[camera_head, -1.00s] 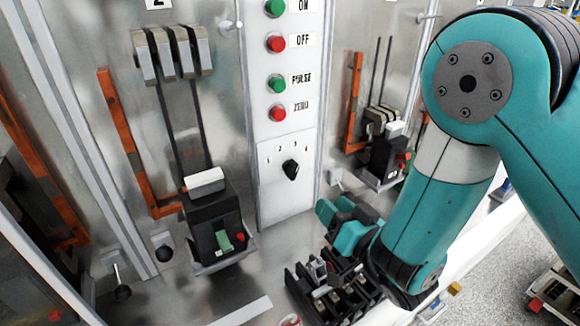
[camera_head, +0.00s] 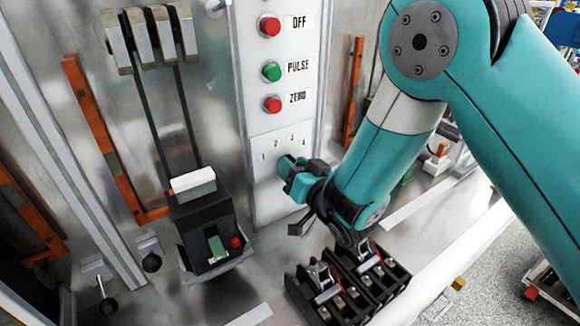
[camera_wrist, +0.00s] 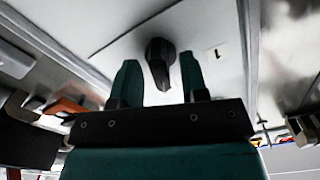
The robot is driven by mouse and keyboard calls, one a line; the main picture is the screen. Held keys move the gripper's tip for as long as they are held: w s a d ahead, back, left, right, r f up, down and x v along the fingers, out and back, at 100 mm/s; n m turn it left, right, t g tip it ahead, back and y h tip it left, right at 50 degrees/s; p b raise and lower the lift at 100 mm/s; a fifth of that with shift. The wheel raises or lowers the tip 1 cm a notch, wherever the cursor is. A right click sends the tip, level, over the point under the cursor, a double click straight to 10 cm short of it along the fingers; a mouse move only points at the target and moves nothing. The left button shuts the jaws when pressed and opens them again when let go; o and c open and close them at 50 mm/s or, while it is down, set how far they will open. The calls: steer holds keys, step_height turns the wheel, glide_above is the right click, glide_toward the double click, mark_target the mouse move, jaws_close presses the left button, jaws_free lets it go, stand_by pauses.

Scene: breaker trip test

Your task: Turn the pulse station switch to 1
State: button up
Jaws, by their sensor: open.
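The pulse station switch is a black rotary knob (camera_wrist: 160,55) on a pale plate (camera_head: 267,205) marked 1, 2, 3 and 4. In the head view my gripper (camera_head: 288,173) covers the knob, with its teal fingertips close to the plate. In the wrist view my gripper (camera_wrist: 158,66) is open, one finger on each side of the knob. Gaps show between the knob and both fingers, so it is not gripped. The knob's narrow end points down in the wrist view, and a small dark mark (camera_wrist: 218,53) sits to its right. I cannot tell which number the knob points to.
Above the plate are a red OFF button (camera_head: 269,26), a green PULSE button (camera_head: 271,72) and a red ZERO button (camera_head: 272,104). A black breaker (camera_head: 207,230) stands to the left. A black terminal block (camera_head: 345,295) lies below my gripper. Orange bars (camera_head: 103,130) stand further left.

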steer(key=shift+c, duration=0.2)
steer(key=shift+a, duration=0.1)
jaws_close()
steer(key=shift+n, duration=0.3)
steer(key=n, duration=0.1)
steer(key=n+b, duration=0.1)
steer(key=shift+s+f+n, duration=0.15)
steer(key=shift+n, duration=0.15)
steer(key=n+b, duration=0.1)
steer(key=n, duration=0.3)
steer(key=shift+a, duration=0.1)
steer(key=n, duration=0.5)
steer(key=shift+b, duration=0.4)
steer(key=shift+f+n, duration=0.1)
steer(key=shift+n, duration=1.7)
